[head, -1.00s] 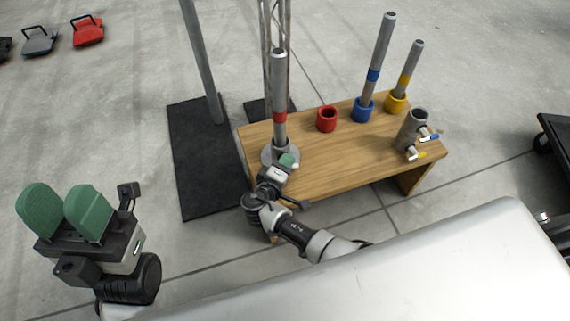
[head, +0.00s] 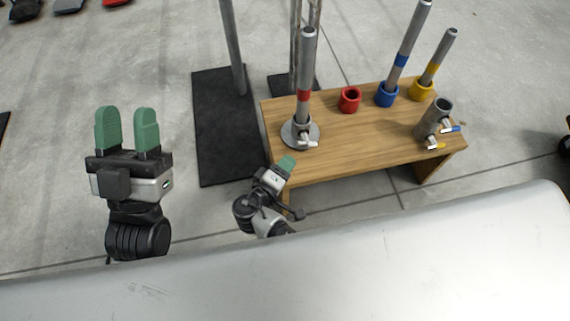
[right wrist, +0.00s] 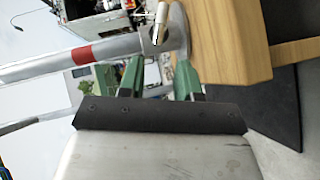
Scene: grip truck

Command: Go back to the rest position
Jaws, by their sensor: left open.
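My left gripper (head: 126,118) is on the left in the head view, its two green fingers upright and apart, with nothing between them. My right gripper (head: 287,163) is just off the front left corner of the wooden table (head: 350,155). In the right wrist view its green fingers (right wrist: 158,80) are apart, with an empty gap. A grey pole with a red band (head: 304,75) stands in a round metal base (head: 313,139) on the table's left end. The pole with its red band also shows in the right wrist view (right wrist: 85,54), clear of the fingers.
A red ring cup (head: 349,100) is empty. Poles stand in the blue cup (head: 387,94) and yellow cup (head: 421,91). A metal clamp tube (head: 436,118) stands at the right end. A black mat (head: 222,140) lies left of the table.

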